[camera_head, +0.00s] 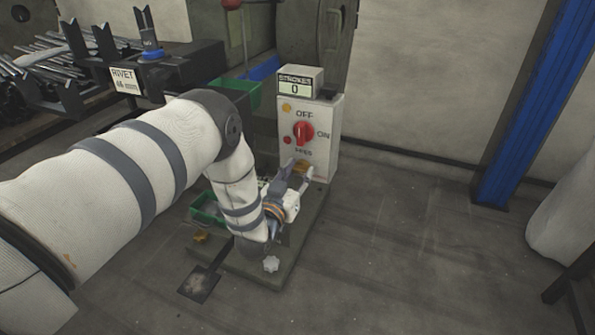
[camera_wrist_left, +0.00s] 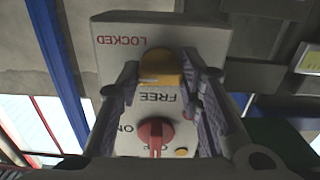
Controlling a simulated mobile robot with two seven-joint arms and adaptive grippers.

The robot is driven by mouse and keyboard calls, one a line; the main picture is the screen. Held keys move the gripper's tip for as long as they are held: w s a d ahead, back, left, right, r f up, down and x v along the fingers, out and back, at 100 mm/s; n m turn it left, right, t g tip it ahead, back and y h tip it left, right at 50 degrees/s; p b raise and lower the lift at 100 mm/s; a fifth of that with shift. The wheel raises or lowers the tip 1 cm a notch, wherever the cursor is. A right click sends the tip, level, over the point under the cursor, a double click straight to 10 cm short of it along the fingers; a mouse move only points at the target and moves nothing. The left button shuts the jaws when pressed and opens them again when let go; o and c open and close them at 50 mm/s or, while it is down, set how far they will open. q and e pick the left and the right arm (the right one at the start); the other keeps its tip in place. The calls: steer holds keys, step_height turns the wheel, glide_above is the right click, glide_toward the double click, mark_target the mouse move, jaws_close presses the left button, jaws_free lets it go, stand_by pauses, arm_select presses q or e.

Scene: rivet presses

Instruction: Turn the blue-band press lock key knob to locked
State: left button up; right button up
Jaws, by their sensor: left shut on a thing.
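The lock key knob (camera_wrist_left: 161,70) is yellow-brass and sits on the white control box between the upside-down words FREE and LOCKED in the left wrist view. My left gripper (camera_wrist_left: 159,82) has a finger on each side of the knob and is shut on it. In the head view my left gripper (camera_head: 301,172) is at the lower front of the control box (camera_head: 322,140), and the knob is mostly hidden there. Which word the knob points to is unclear. My right gripper is not in view.
A red switch (camera_head: 303,132) marked OFF and ON sits just above my gripper; it also shows in the left wrist view (camera_wrist_left: 155,132). A counter (camera_head: 297,84) reading 0 tops the box. A green bin (camera_head: 207,210) is beside my forearm. Open floor lies to the right.

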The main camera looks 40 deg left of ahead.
arm_select(q)
steer(key=shift+m, duration=0.4)
steer(key=o, duration=1.2)
steer(key=shift+c, duration=0.2)
steer(key=v, duration=1.2)
steer(key=shift+f, duration=0.1)
